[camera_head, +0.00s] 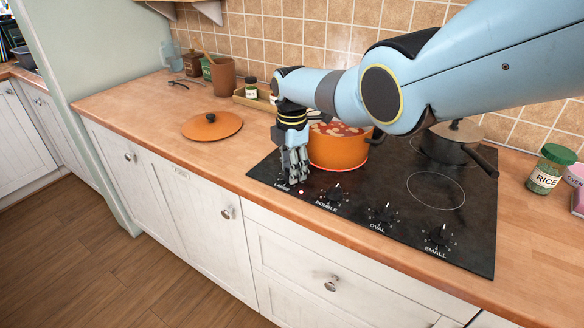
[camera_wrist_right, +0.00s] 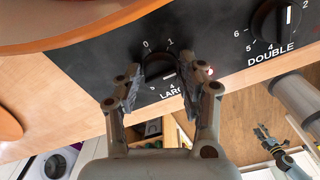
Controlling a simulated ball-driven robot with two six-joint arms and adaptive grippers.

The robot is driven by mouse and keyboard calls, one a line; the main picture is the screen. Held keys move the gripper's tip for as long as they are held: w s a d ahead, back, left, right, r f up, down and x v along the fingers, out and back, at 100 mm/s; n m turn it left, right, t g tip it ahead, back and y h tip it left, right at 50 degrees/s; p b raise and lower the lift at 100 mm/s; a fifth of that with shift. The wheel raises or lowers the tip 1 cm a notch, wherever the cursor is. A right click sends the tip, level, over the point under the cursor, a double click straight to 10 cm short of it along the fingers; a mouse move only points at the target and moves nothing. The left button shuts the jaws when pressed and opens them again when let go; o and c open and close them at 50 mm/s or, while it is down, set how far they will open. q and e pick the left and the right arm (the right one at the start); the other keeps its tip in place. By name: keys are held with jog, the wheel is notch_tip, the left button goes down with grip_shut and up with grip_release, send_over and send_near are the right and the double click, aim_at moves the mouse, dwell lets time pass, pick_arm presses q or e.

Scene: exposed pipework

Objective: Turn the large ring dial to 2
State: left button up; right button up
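The large ring dial (camera_wrist_right: 160,64) is a dark round knob on the black hob, seen in the right wrist view with "0" and "1" at its upper edge. The "LARGE" label below it is partly covered by a finger, and other marks are hidden. My right gripper (camera_wrist_right: 158,82) is open, one finger on each side of the dial; I cannot tell whether they touch it. In the head view my right gripper (camera_head: 295,174) points down at the hob's front left corner and hides the dial. My left gripper (camera_wrist_right: 262,133) seems to show small at lower right in the wrist view.
An orange pot (camera_head: 338,152) of food stands just behind the right gripper. The double dial (camera_head: 335,191), oval dial (camera_head: 381,212) and small dial (camera_head: 438,235) run along the front. A grey pan (camera_head: 447,148) stands at the back right. An orange lid (camera_head: 212,126) lies left of the hob.

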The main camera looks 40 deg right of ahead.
jog(key=shift+o, duration=1.4)
notch_tip(320, 180, up, 12)
